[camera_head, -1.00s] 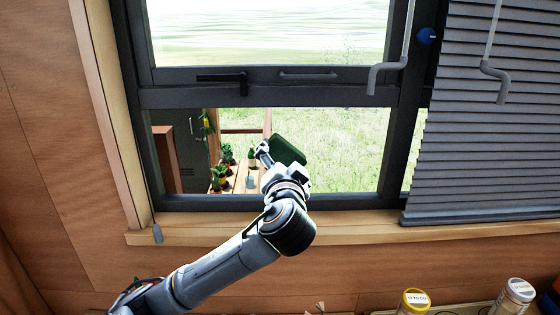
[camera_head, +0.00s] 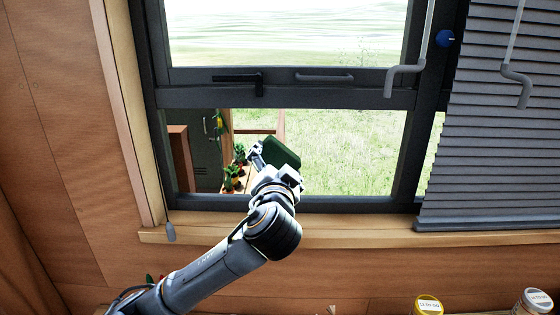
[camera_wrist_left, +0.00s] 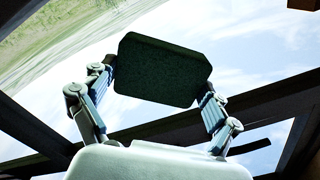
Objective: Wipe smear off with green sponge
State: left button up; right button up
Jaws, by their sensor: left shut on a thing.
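The green sponge (camera_head: 281,153) is dark green and block-shaped. It is held up in front of the lower window pane (camera_head: 350,155). My left gripper (camera_head: 266,158) is shut on the sponge. In the left wrist view the sponge (camera_wrist_left: 163,70) sits between the two fingers of my left gripper (camera_wrist_left: 155,85), with its broad face toward the camera. I cannot tell whether the sponge touches the glass. No smear can be made out on the pane. My right gripper is not in view.
The dark window frame (camera_head: 285,97) has a latch handle (camera_head: 240,80). A wooden sill (camera_head: 340,228) runs below. Grey blinds (camera_head: 490,130) cover the right side. Two jars stand at the bottom right, one yellow-lidded (camera_head: 428,304) and one pale-lidded (camera_head: 536,298). Potted plants (camera_head: 233,175) show through the glass.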

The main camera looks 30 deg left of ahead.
pick_arm(q)
jog(key=shift+s+d, duration=0.15)
jog(key=shift+s, duration=0.3)
jog(key=v, duration=0.3)
jog(key=shift+s+d+p, duration=0.2)
jog(key=shift+d+p, duration=0.1)
jog(key=shift+s+d, duration=0.1)
jog(key=shift+s, duration=0.15)
jog(key=shift+s, duration=0.1)
jog(key=v, duration=0.3)
jog(key=shift+f, duration=0.15)
